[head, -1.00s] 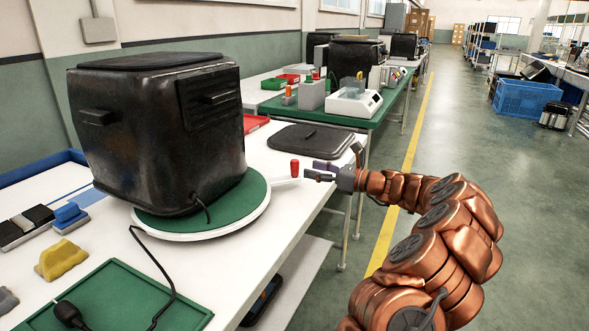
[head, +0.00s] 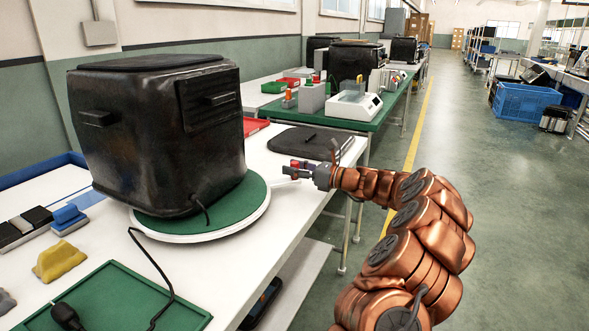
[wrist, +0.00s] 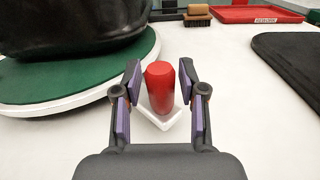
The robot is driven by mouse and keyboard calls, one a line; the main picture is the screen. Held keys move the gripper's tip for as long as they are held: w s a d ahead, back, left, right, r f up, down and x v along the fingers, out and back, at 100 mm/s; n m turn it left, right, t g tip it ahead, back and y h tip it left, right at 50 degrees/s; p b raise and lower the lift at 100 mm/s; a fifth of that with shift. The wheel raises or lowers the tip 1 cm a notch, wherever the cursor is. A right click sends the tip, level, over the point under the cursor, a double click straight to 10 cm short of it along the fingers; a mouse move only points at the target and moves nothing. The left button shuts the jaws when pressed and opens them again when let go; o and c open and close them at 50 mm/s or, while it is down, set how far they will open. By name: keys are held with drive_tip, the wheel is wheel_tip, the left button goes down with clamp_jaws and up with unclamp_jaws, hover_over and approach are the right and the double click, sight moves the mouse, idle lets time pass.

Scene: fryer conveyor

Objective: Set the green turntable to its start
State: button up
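The green turntable (head: 228,213) has a white rim and lies on the white table, with a black fryer (head: 160,135) standing on it. It also shows in the wrist view (wrist: 85,75) at the left. A white arm reaches out from the turntable's right side, with an upright red handle (wrist: 160,88) at its end. My gripper (wrist: 161,88) is open, with its purple-padded fingers on either side of the red handle. Gaps show between the fingers and the handle. In the head view, my gripper (head: 294,170) partly hides the handle.
A black lid (head: 318,142) lies on the table behind my gripper. A red tray (wrist: 262,14) and a brush (wrist: 197,15) lie further back. A green tray (head: 115,300) with a black cable, a yellow block (head: 60,260) and a blue block (head: 68,218) are at the front left.

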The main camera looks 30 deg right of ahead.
clamp_jaws()
drive_tip(key=shift+s, duration=0.1)
idle(0.4)
